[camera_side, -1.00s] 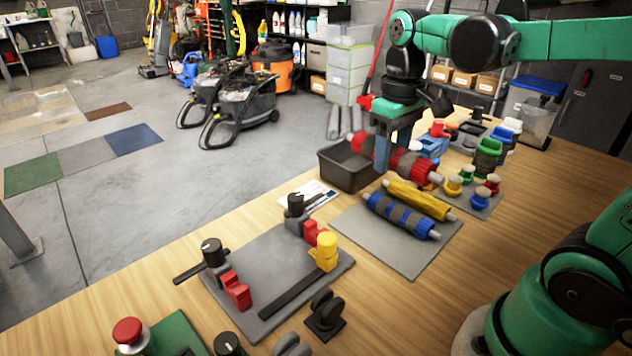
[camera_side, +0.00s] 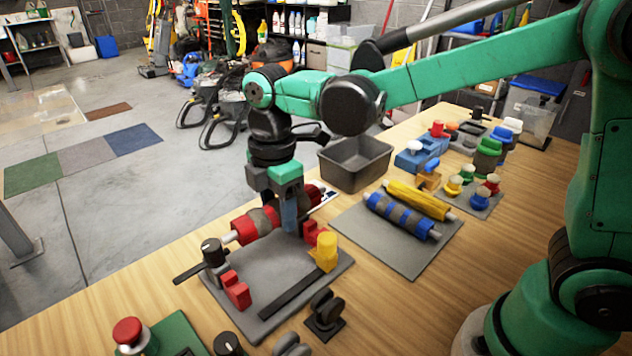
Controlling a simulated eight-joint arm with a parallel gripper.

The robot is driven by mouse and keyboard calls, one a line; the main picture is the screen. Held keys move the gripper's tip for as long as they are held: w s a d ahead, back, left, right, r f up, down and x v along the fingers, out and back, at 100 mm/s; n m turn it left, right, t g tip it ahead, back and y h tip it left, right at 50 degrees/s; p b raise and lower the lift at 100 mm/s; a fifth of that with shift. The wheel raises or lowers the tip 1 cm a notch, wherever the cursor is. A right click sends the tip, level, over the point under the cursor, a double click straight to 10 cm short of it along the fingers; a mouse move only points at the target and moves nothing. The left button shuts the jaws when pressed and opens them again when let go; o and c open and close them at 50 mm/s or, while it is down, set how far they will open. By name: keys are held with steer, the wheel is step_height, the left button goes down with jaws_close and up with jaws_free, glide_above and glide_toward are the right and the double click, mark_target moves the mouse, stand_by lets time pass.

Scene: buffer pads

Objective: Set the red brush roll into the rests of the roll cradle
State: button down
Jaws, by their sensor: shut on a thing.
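The red brush roll (camera_side: 246,229), with grey bands and pale shaft ends, is held crosswise in my gripper (camera_side: 291,222), which is shut around its middle. The roll appears raised over the back edge of the roll cradle (camera_side: 275,268), behind its rests. The cradle is a grey plate with a red rest at front left (camera_side: 236,290) and another red rest at back right (camera_side: 311,231). A black-knobbed clamp (camera_side: 213,254) stands by the left rest. A yellow block (camera_side: 327,251) with a dark bar sits at the plate's right. My gripper partly hides the roll's right half and the cradle's back corner.
A grey mat (camera_side: 395,250) to the right bears a blue roll (camera_side: 402,216) and a yellow roll (camera_side: 418,200). A dark bin (camera_side: 355,165) stands behind. A black roller stand (camera_side: 325,315) and a red button (camera_side: 128,331) are at the front.

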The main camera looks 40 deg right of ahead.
steer(key=shift+a+f+n, duration=0.3)
steer(key=shift+a+f, duration=0.1)
steer(key=shift+f, duration=2.6)
steer(key=shift+f, duration=1.1)
steer(key=shift+c, duration=1.1)
jaws_free()
